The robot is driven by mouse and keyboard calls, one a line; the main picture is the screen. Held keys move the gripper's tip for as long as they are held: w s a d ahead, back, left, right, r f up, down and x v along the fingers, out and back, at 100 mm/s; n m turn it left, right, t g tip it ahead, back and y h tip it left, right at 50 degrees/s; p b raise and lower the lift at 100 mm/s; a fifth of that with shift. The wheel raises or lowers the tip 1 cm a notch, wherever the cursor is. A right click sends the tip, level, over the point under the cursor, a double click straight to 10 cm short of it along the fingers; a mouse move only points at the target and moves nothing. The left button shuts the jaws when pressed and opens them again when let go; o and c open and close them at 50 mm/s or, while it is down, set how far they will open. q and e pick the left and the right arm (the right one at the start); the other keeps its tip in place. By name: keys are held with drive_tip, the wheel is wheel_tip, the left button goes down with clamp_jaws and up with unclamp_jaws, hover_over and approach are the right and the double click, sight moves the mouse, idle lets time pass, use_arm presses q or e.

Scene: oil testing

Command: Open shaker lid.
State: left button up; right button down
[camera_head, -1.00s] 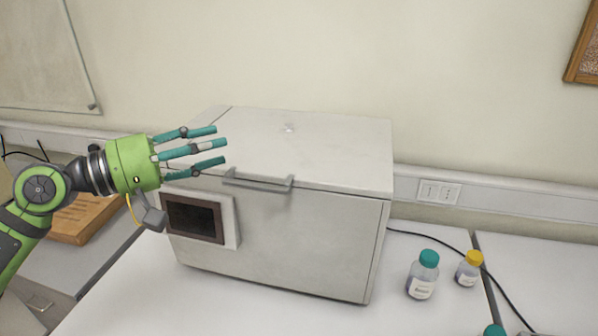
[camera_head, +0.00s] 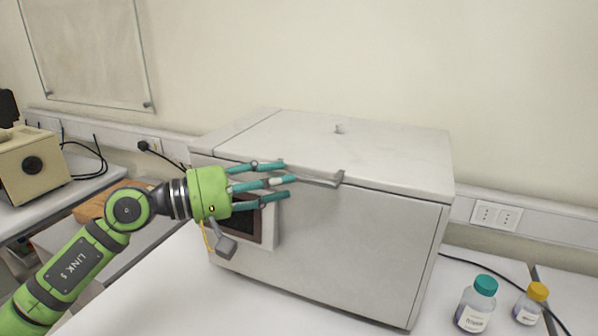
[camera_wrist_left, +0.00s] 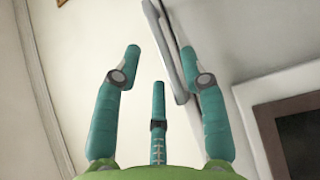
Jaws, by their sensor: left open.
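The shaker (camera_head: 340,245) is a large pale grey box on the white bench. Its flat lid (camera_head: 350,150) is closed, with a bar handle (camera_head: 322,182) at the lid's front edge. My left gripper (camera_head: 285,178) is open, its teal fingers pointing right, in front of the left part of the handle and hiding some of it. In the left wrist view the handle (camera_wrist_left: 172,55) runs between the upper fingers, beside the right one; I cannot tell whether they touch. The dark screen (camera_head: 247,225) on the shaker's front is partly behind the gripper. My right gripper does not show.
A green-capped bottle (camera_head: 477,304) and a yellow-capped bottle (camera_head: 531,304) stand right of the shaker, near a black cable. A beige device (camera_head: 35,165) and a wooden box (camera_head: 105,203) are at the left. The wall is close behind.

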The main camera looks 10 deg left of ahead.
sight(298, 178)
use_arm(q)
drive_tip(key=p+x, duration=0.2)
drive_tip(key=x, duration=0.2)
drive_tip(key=shift+w+d, duration=0.25)
drive_tip(key=shift+d, duration=0.1)
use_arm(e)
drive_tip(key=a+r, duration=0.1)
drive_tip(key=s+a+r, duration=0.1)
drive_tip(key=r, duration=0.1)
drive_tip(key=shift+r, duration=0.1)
use_arm(q)
drive_tip(key=shift+c, duration=0.4)
clamp_jaws()
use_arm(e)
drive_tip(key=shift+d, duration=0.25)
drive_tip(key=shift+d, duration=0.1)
